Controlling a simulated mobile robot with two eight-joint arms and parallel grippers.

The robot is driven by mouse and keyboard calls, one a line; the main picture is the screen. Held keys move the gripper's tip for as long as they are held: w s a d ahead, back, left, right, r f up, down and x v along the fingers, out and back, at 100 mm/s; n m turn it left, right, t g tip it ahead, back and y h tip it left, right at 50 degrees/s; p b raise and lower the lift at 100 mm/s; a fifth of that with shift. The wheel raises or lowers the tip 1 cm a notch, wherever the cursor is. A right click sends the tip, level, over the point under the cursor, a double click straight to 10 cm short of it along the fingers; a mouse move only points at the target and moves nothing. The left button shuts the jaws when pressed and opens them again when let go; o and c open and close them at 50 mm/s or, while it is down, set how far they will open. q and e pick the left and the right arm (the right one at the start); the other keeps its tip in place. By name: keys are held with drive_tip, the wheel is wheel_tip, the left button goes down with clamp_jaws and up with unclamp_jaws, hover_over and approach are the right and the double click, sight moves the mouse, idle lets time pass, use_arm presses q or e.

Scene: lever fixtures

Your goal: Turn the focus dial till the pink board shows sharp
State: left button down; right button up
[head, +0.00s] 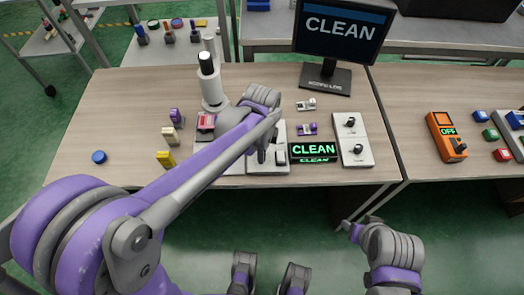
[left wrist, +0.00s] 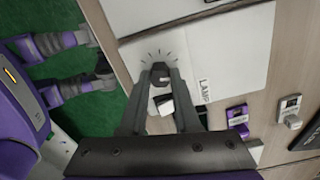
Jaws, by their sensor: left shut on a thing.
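My left gripper (head: 263,152) reaches over a white panel (head: 280,165) in the middle of the table. In the left wrist view its fingers (left wrist: 160,82) are shut on a black dial (left wrist: 160,70) with tick marks around it. A label beside it reads LAMP; I cannot read a focus label. The pink board (head: 206,121) lies at the foot of the white scope (head: 211,85), left of my arm. The monitor (head: 340,28) reads CLEAN, with no picture of the board. My right gripper (head: 357,228) is low at the right, off the table; its jaws are unclear.
A small display (head: 314,152) reads CLEAN in green. A panel with two black knobs (head: 350,135) stands right of it. Small purple and grey parts lie behind. Yellow (head: 165,159) and blue (head: 99,157) pieces are at the left. An orange device (head: 446,135) reads OFF.

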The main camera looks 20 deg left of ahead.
use_arm(q)
drive_tip(key=shift+m, duration=0.3)
drive_tip(key=c, duration=0.6)
unclamp_jaws()
drive_tip(key=shift+c, duration=0.2)
wheel_tip(320, 180, up, 11)
drive_tip(key=p, duration=0.1)
drive_tip(key=shift+f, duration=0.1)
drive_tip(key=s+a+n+t+p, duration=0.2)
drive_tip(key=s+a+n+p, duration=0.1)
drive_tip(key=s+n, duration=0.4)
drive_tip(key=s+a+n+t+p, duration=0.3)
drive_tip(key=s+n, duration=0.4)
drive_tip(key=n, duration=0.3)
drive_tip(key=shift+a+r+n+p, duration=0.35)
drive_tip(key=shift+r+n+p, duration=0.05)
drive_tip(key=shift+p, duration=0.35)
